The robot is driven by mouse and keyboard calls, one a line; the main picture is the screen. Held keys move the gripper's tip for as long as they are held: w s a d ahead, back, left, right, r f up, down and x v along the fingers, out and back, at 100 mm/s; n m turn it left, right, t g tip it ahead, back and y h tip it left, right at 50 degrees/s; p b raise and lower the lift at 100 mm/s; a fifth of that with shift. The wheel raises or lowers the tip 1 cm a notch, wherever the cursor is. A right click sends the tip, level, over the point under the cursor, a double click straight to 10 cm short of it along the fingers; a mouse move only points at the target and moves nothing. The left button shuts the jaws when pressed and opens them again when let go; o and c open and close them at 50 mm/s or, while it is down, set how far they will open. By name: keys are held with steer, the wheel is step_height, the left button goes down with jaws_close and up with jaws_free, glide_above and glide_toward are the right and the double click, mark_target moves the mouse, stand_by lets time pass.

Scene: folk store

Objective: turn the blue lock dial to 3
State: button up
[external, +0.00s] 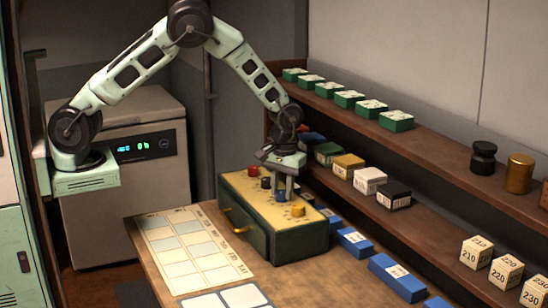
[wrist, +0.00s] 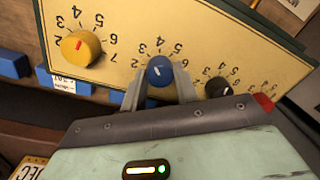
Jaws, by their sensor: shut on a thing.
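The blue lock dial (wrist: 158,70) sits on the yellow face of a green lock box, between a yellow dial (wrist: 79,48) and a black dial (wrist: 218,87) in the wrist view. My gripper (wrist: 161,82) is shut on the blue dial, one finger on each side. Numbers such as 4, 5 and 6 show around it; its lower scale is hidden by my gripper. A small pale mark shows on the dial, but I cannot tell which number it points to. In the external view my gripper (external: 285,193) points down onto the lock box (external: 288,246), hiding the blue dial.
The box also carries a red dial (external: 253,171). It stands on a wooden table (external: 285,281) beside a paper calendar (external: 190,245). Blue boxes (external: 397,277) lie along the table to the right. Shelves (external: 440,155) with small boxes and jars rise close behind.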

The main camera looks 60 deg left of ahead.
steer(key=shift+w+r+n, duration=0.1)
steer(key=shift+w+n, duration=0.05)
steer(key=shift+n, duration=1.15)
steer(key=o, duration=1)
steer(key=shift+c, duration=0.2)
step_height(320, 180, up, 17)
steer(key=b, duration=0.2)
steer(key=shift+w+d+r+b, duration=0.15)
steer(key=shift+w+d+b, duration=0.1)
steer(key=shift+b, duration=0.15)
steer(key=shift+a, duration=0.1)
